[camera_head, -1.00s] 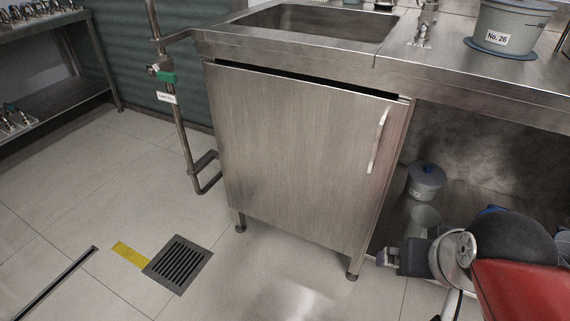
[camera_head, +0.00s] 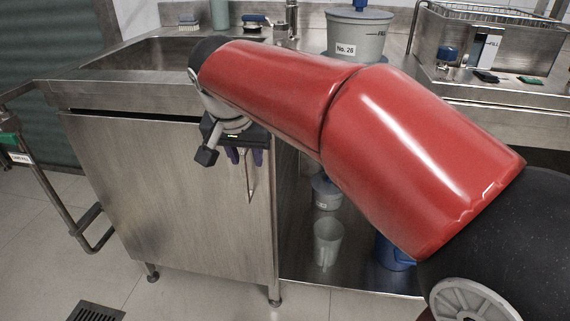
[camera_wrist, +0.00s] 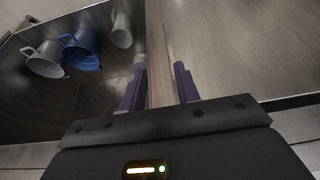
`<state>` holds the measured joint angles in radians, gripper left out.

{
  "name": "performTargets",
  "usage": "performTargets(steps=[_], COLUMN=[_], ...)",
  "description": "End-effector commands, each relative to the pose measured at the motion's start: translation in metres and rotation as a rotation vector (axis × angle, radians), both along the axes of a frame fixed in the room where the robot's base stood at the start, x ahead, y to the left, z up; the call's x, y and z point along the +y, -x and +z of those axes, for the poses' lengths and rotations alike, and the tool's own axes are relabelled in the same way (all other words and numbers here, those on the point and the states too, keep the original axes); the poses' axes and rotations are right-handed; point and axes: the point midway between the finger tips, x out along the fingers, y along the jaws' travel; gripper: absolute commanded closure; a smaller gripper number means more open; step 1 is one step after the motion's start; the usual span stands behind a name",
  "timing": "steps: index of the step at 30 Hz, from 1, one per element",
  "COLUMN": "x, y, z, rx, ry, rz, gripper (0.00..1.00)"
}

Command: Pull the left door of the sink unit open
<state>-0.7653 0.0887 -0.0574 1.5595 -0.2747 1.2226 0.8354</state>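The sink unit's left door (camera_head: 165,200) is a brushed-metal panel below the sink basin. It looks shut, with a dark gap along its top edge. Its upright bar handle (camera_head: 250,185) is near the right edge, with its upper part hidden by my gripper (camera_head: 246,156). In the head view my gripper is at the handle's height, its purple fingers pointing down on either side of the bar. In the wrist view the fingers of my gripper (camera_wrist: 160,90) are apart, with the handle (camera_wrist: 169,45) running up between them. I cannot tell whether they touch it.
Right of the door is an open bay with a lidded pot (camera_head: 326,192), a grey jug (camera_head: 327,240) and a blue jug (camera_wrist: 80,48). A pot marked No. 26 (camera_head: 357,30) stands on the counter. An upright pipe rail (camera_head: 62,205) is left of the door. Floor in front is clear.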

Motion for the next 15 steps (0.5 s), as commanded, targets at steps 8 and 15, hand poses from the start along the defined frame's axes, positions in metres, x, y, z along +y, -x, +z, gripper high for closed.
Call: performTargets(steps=[8,15], x=[0.033,0.03], y=[-0.006,-0.021], z=[-0.013,-0.049], rx=[-0.006,-0.005], ry=[0.007,0.007], rz=[-0.012,-0.012], gripper=[0.68,0.68])
